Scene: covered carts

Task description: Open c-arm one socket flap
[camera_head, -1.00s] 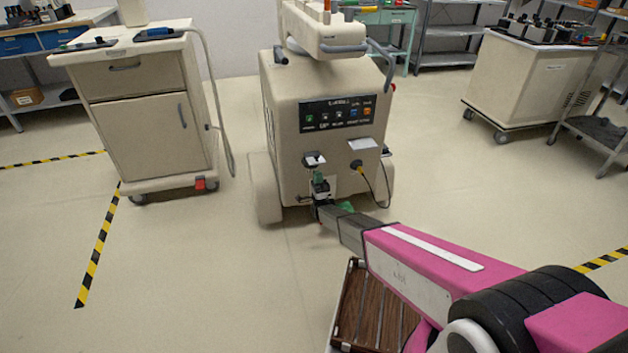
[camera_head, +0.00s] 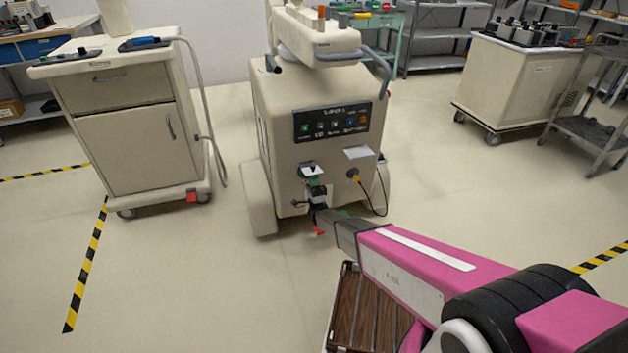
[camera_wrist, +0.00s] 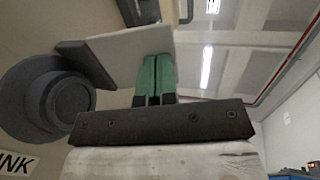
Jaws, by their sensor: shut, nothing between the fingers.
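The c-arm unit (camera_head: 318,150) is a beige cabinet with a dark button panel on its front. A small pale flap (camera_head: 308,168) shows low on that front. In the wrist view a light grey plate (camera_wrist: 118,58), which looks like this flap, stands out from the beige panel beside a round dark grey fitting (camera_wrist: 48,105). My gripper (camera_head: 315,186) is at the cabinet front, just below the flap. Its green fingers (camera_wrist: 155,78) are shut together at the plate's right edge. I cannot tell whether they touch it.
A yellow plug with a black cable (camera_head: 354,175) sits right of the flap, under a white label (camera_head: 358,153). A beige drawer cart (camera_head: 125,125) stands left and another cart (camera_head: 515,85) back right.

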